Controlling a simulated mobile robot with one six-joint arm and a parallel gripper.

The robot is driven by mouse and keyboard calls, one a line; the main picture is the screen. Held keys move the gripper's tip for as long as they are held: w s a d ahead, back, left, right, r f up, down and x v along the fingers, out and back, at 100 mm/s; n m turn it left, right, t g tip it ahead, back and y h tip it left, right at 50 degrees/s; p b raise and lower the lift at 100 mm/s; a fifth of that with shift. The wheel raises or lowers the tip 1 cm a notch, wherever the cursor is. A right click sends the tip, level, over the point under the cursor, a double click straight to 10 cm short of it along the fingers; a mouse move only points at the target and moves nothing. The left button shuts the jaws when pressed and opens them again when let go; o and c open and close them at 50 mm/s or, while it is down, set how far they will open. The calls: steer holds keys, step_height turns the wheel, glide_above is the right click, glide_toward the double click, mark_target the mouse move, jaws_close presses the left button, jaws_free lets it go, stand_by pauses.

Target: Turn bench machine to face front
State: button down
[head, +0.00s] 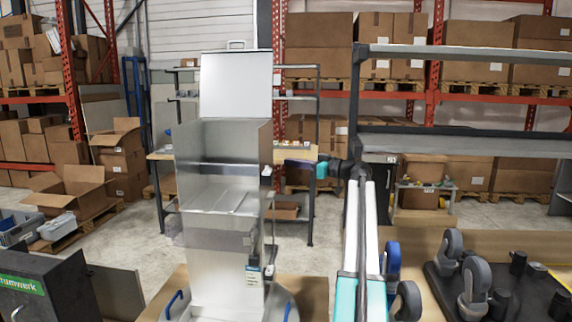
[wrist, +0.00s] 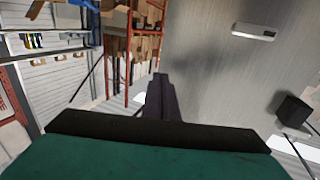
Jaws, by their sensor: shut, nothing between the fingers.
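The bench machine (head: 220,215) is a tall stainless-steel cabinet left of centre in the head view. Its pale lid (head: 236,85) stands raised at the top, and its upper part is an open box. A small label sits low on its right edge. My gripper (head: 287,165) is at the machine's right side, about mid-height. In the wrist view my gripper (wrist: 161,88) is shut with its dark fingers together and empty. A grey metal wall, likely the machine's side (wrist: 215,75), fills the right of that view. I cannot tell whether the fingers touch it.
A dark plate with grey caster wheels (head: 474,290) lies on the right bench. A dark box with a green label (head: 35,285) is at lower left. A grey metal shelf frame (head: 470,142) stands right of my arm. Racks with cartons (head: 320,35) line the back.

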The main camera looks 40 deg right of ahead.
steer(key=b+v, duration=0.1)
steer(key=v, duration=0.8)
steer(key=shift+d, duration=0.2)
